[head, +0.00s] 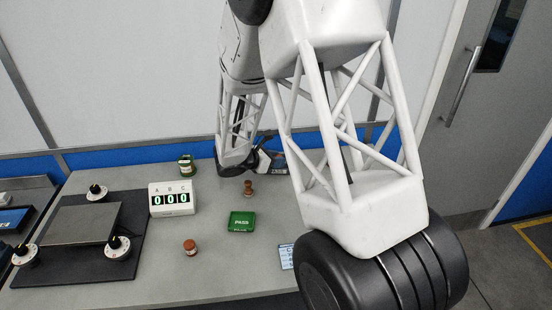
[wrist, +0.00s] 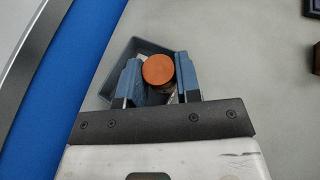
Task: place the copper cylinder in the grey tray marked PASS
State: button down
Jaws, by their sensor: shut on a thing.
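My gripper (wrist: 158,82) has its two blue fingers on either side of a copper cylinder (wrist: 158,69), shut on it. In the wrist view the cylinder's round orange top faces the camera. A grey-blue tray (wrist: 142,45) lies below and behind the fingers, and the cylinder appears over its opening. I cannot tell its height above the tray floor. In the head view the tray (head: 279,170) sits at the bench's back, partly hidden by my arm, its marking too small to read. The gripper there is mostly hidden. The word PASS shows on a green block (head: 241,222).
A brown knobbed piece (head: 248,188) stands near the tray. A copper-topped jar (head: 190,247) and a green jar (head: 186,164) stand on the bench. The wall is close behind the tray.

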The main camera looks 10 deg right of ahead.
jog(key=c, duration=0.8)
grip_release()
jog(key=shift+r, duration=0.1)
jog(key=shift+r, duration=0.45)
jog(key=v, duration=1.2)
jog(key=shift+d+r, duration=0.1)
jog(key=shift+r, duration=0.05)
